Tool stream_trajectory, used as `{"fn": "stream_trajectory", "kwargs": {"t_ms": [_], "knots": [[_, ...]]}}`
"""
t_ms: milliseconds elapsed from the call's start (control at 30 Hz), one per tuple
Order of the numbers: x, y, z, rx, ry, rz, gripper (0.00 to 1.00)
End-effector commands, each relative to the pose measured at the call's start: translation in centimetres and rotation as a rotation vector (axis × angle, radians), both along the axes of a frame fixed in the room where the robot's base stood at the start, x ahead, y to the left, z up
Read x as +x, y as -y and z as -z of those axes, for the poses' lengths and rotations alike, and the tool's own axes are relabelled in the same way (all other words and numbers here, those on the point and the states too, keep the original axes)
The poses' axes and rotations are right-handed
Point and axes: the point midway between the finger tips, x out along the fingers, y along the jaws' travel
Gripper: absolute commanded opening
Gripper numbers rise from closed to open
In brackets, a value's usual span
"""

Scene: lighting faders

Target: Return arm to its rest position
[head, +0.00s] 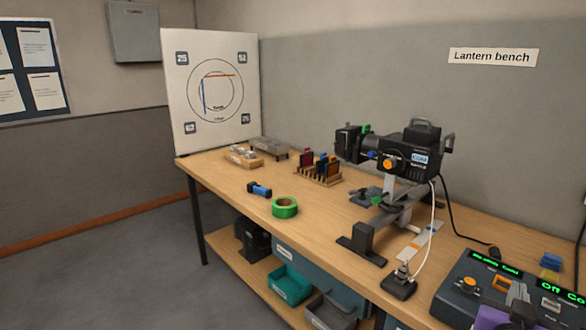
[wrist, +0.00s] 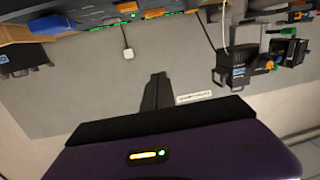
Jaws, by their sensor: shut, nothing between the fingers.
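My gripper (wrist: 158,78) shows in the wrist view, with its dark fingers together and nothing between them. Its purple body with a small lit strip fills the bottom of that view. The fingers stand out in front of the plain grey wall and touch nothing I can see. The wrist picture is upside down, with the bench along its top. In the head view only a purple piece, which looks like part of my arm, shows at the bottom right edge; the fingers are not visible there.
The wooden bench (head: 222,178) carries a black lantern (head: 408,158), a control console (head: 470,285), green tape (head: 285,207), a blue-and-black tool (head: 259,190) and a rack of coloured pieces (head: 318,172). A white target board (head: 180,120) stands at the far end. Floor at left is clear.

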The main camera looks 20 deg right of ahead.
Motion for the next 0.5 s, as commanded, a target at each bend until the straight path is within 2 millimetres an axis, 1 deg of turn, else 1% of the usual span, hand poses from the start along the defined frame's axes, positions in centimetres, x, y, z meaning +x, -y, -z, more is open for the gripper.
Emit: {"fn": "stream_trajectory", "kwargs": {"t_ms": [33, 100, 167, 200, 267, 367, 400, 467, 500], "knots": [[0.6, -0.5, -0.7, -0.028, 0.008, -0.042, 0.00], [1.4, -1.8, -0.8, -0.064, 0.012, -0.113, 0.00], [2.0, -3.5, -0.4, -0.086, 0.012, -0.183, 0.00], [2.2, -4.8, -0.1, -0.098, 0.013, -0.230, 0.00], [2.4, -6.6, 0.5, -0.113, 0.017, -0.293, 0.00], [2.3, -10.2, 1.8, -0.128, 0.023, -0.398, 0.00], [2.1, -11.7, 2.3, -0.132, 0.027, -0.440, 0.00], [1.4, -14.1, 3.1, -0.134, 0.036, -0.503, 0.00], [0.9, -15.7, 3.7, -0.133, 0.041, -0.544, 0.00]]}}
